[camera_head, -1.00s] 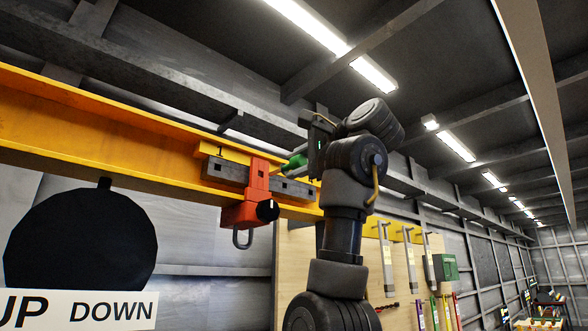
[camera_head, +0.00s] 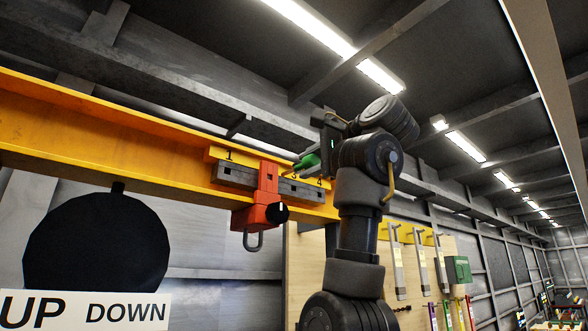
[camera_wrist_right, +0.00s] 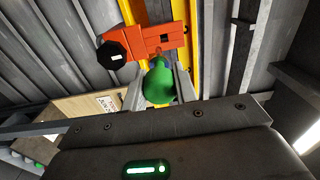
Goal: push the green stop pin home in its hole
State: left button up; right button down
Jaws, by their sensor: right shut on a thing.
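The green stop pin (camera_head: 307,162) is held by my right gripper (camera_head: 312,158), close to the grey holed bar (camera_head: 233,175) on the yellow beam. It is to the right of the red trolley (camera_head: 268,183), near the marks 3 and 4. In the right wrist view the round green pin head (camera_wrist_right: 160,84) sits between the two grey fingers (camera_wrist_right: 160,92), with the red trolley (camera_wrist_right: 165,38) beyond. The pin's far end and its hole are hidden there, so I cannot tell whether it has entered. My left gripper is out of view.
The yellow beam (camera_head: 95,120) crosses the left half. A black knob (camera_head: 278,211) and a hook (camera_head: 253,241) are on the trolley. A black round shape (camera_head: 95,245) stands above the UP DOWN sign (camera_head: 85,310). Tools hang on a board at right.

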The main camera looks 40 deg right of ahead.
aim_at(303, 160)
jog(key=shift+n+h, duration=0.7)
jog(key=shift+w+a+r+p, duration=0.1)
jog(key=shift+w+r+p, duration=0.1)
jog(key=shift+w, duration=0.45)
jog(key=shift+w+a+r+p, duration=0.1)
jog(key=shift+w+r+p, duration=0.05)
jog(key=shift+w, duration=0.5)
jog(key=shift+w+a+r+p, duration=0.1)
jog(key=shift+w+r+p, duration=0.1)
jog(key=shift+w, duration=0.45)
jog(key=shift+b, duration=0.3)
jog(key=shift+w+p, duration=1.2)
jog(key=shift+w, duration=1.75)
jog(key=c, duration=1)
grip_release()
jog(key=shift+s, duration=0.1)
jog(key=shift+s+f+b, duration=0.2)
jog(key=shift+s+b, duration=0.1)
jog(key=shift+b, duration=0.15)
jog(key=s+b, duration=0.1)
jog(key=s, duration=0.2)
jog(key=s+b, duration=0.2)
jog(key=s, duration=0.1)
jog(key=s+a+b, duration=0.1)
jog(key=s+b, duration=0.1)
jog(key=s, duration=0.1)
jog(key=shift+s, duration=0.5)
